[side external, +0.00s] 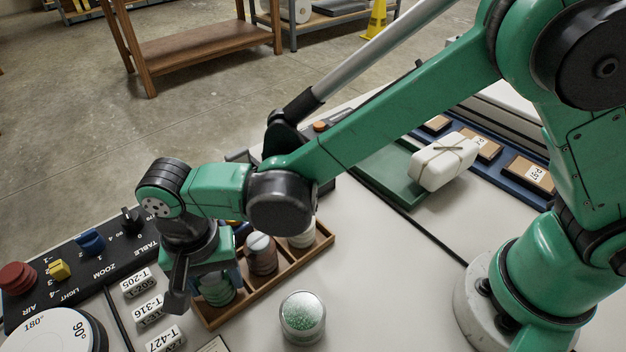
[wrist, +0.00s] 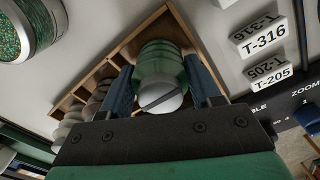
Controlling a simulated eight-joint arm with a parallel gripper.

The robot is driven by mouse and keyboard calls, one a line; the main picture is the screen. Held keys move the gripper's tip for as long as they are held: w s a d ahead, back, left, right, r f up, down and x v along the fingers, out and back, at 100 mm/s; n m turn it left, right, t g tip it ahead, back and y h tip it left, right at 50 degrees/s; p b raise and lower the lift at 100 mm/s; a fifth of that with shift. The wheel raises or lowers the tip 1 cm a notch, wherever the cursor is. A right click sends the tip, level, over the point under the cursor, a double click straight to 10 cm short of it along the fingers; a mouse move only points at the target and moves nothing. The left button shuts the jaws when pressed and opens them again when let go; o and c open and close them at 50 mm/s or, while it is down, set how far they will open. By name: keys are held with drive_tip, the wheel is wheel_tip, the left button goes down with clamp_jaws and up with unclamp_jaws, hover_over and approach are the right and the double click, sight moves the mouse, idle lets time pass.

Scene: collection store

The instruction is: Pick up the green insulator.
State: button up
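The green insulator (side external: 217,291) is a ribbed green piece with a pale cap, upright in the end compartment of a wooden tray (side external: 283,279). In the wrist view the green insulator (wrist: 160,60) sits between the two blue fingers of my gripper (wrist: 159,68). In the side view my gripper (side external: 208,283) points down over it and hides its top. The fingers flank the insulator closely; I cannot tell whether they touch it. It appears to rest in its compartment.
A brown insulator (side external: 262,256) and a white one (side external: 301,238) stand in neighbouring compartments. A jar of green grains (side external: 302,318) stands in front of the tray. Label blocks (side external: 150,309) and a control panel (side external: 70,262) lie to the left. A white wrapped bundle (side external: 443,162) lies behind right.

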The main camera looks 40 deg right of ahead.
clamp_jaws()
drive_tip(key=shift+r, duration=0.1)
